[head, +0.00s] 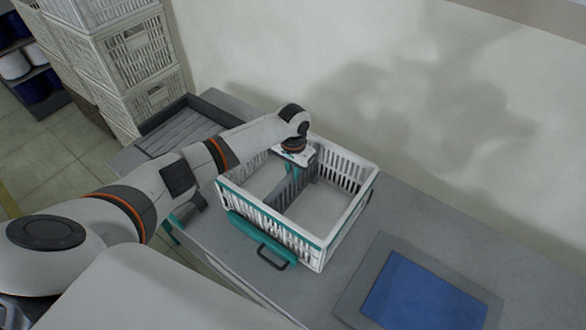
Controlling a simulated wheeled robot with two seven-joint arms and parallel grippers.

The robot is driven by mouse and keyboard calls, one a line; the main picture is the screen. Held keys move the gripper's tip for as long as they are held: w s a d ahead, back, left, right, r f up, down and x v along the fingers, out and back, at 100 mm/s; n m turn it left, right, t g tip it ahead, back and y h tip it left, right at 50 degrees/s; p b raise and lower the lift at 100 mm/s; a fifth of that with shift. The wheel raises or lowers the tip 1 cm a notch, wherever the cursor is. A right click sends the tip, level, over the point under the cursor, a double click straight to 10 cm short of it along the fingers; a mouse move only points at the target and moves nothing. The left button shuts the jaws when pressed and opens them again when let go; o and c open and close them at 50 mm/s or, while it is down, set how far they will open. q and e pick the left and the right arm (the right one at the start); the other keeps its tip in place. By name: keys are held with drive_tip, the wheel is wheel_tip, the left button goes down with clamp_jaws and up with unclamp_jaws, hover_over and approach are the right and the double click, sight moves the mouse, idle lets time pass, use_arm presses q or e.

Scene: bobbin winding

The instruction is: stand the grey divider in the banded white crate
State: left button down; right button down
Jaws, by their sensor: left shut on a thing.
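The white crate (340,225) with slatted walls and a teal band stands on the grey table. A grey divider (291,187) stands upright inside it, running across between the long walls and parting the crate into two sides. My left gripper (297,167) reaches in over the crate's far side, pointing down, and is shut on the divider's top near its far end. The fingertips are small and partly hidden. Whether the divider's lower edge touches the crate floor cannot be told. My right gripper is not in view.
A blue panel in a grey frame (424,293) lies on the table at the right front. A grey slatted tray (172,128) is at the left back. White crates (127,50) are stacked beyond it. A wall rises behind the table.

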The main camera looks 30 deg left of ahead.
use_arm(q)
drive_tip(key=shift+f+b, duration=0.45)
drive_tip(key=shift+f, duration=0.55)
drive_tip(key=c, duration=1.3)
unclamp_jaws()
wheel_tip(320, 180, up, 12)
drive_tip(key=shift+r+b, duration=0.1)
drive_tip(key=shift+b, duration=0.95)
